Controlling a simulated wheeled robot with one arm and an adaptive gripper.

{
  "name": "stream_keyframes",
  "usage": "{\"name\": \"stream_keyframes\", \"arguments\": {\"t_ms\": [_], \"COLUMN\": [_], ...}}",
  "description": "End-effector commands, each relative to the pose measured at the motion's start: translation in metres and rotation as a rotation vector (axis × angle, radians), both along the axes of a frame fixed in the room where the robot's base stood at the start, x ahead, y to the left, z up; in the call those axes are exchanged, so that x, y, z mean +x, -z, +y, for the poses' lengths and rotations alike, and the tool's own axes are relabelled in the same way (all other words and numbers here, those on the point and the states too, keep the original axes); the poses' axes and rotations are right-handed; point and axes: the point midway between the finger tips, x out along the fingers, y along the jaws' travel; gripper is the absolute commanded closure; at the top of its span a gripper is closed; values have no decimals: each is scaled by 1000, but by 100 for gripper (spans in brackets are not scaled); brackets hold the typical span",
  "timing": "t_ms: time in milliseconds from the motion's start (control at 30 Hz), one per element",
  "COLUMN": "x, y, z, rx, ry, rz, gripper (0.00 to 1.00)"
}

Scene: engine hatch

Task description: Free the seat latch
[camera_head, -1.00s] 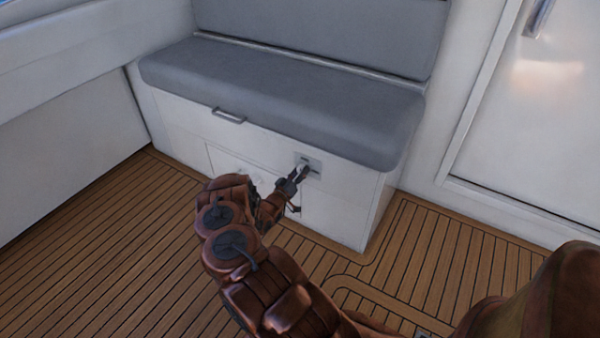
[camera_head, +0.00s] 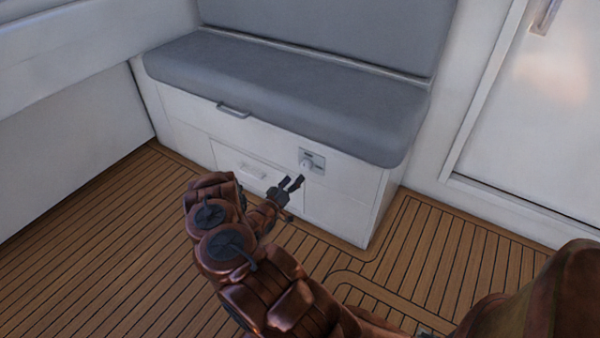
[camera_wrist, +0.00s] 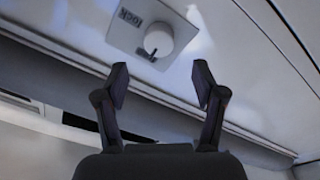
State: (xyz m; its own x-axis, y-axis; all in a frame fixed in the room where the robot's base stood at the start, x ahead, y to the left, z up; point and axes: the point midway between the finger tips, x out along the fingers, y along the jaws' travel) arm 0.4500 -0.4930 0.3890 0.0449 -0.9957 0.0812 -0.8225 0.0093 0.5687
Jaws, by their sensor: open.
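The seat latch is a round white knob (camera_head: 307,167) on a small grey plate (camera_head: 318,157) on the front of the seat box. In the wrist view the knob (camera_wrist: 158,40) has a short dark pointer at its lower edge, and the plate (camera_wrist: 124,38) has lettering that seems to read LOCK. My gripper (camera_head: 294,182) is open and empty, just below and left of the knob in the head view. In the wrist view its fingertips (camera_wrist: 160,84) stand apart from each other, with the knob beyond them and a gap between.
The seat box (camera_head: 345,185) carries a grey cushion (camera_head: 290,95) and a metal handle (camera_head: 232,111) on its upper front edge. A lower panel (camera_head: 235,165) has another handle. A white door (camera_head: 530,120) stands at the right. The plank floor (camera_head: 90,240) is clear.

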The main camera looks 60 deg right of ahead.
Motion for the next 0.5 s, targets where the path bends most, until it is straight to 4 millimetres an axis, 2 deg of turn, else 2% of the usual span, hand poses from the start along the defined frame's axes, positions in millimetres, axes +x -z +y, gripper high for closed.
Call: {"name": "stream_keyframes", "arguments": {"t_ms": [33, 200, 500], "x": [1, 0, -2], "y": [1, 3, 4], "z": [10, 33, 46], "rx": [0, 0, 0], "ry": [-2, -2, 1], "rz": [1, -1, 0], "gripper": [31, 31, 31]}}
